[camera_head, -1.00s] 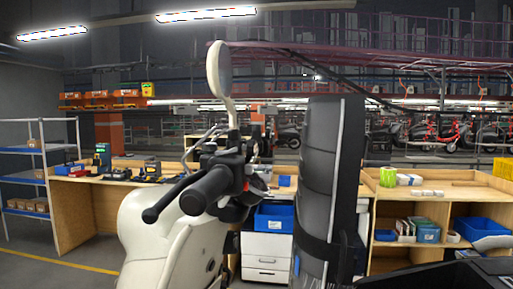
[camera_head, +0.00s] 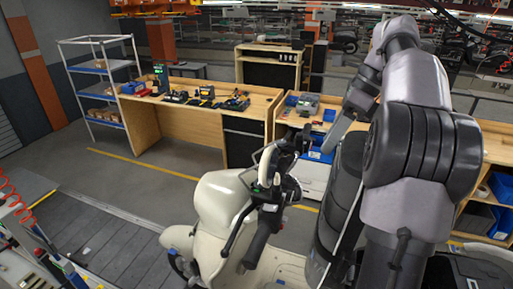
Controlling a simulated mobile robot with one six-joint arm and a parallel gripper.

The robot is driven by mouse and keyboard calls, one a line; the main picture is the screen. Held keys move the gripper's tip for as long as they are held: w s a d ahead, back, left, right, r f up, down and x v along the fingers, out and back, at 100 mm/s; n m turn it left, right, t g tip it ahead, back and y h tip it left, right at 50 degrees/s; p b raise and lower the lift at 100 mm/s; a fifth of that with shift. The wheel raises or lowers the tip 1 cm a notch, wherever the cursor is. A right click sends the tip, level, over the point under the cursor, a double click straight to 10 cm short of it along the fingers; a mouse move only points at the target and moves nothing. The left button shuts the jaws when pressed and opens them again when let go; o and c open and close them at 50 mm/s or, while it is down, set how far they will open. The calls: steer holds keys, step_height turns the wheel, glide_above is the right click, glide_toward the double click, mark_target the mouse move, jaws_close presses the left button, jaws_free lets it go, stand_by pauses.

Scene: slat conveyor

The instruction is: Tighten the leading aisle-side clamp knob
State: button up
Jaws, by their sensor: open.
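A cream scooter (camera_head: 216,205) stands upright at the lower middle, with black handlebar grips and levers (camera_head: 262,235) and a round mirror (camera_head: 266,166) seen nearly edge-on. I cannot make out any clamp knob. Dark parts with a small blue spot (camera_head: 174,250) lie low beside the scooter's left side, too small to tell apart. My grey arm rises at the right, bends at the top and comes down behind the handlebar area. I see no gripper fingers at its end.
A slatted conveyor floor (camera_head: 105,240) runs along the lower left. Equipment with red coiled hoses (camera_head: 20,205) stands at the left edge. Behind are a wooden bench (camera_head: 185,122) with tools, a blue-shelved rack (camera_head: 100,92) and blue bins (camera_head: 318,152). The floor before the bench is clear.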

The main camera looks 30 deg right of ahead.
steer(key=b, duration=0.7)
glide_toward(289, 196)
steer(key=d+x, duration=0.1)
steer(key=x, duration=0.7)
steer(key=shift+w+f, duration=0.2)
steer(key=shift+f, duration=0.3)
steer(key=shift+d, duration=0.1)
steer(key=shift+c, duration=0.4)
jaws_close()
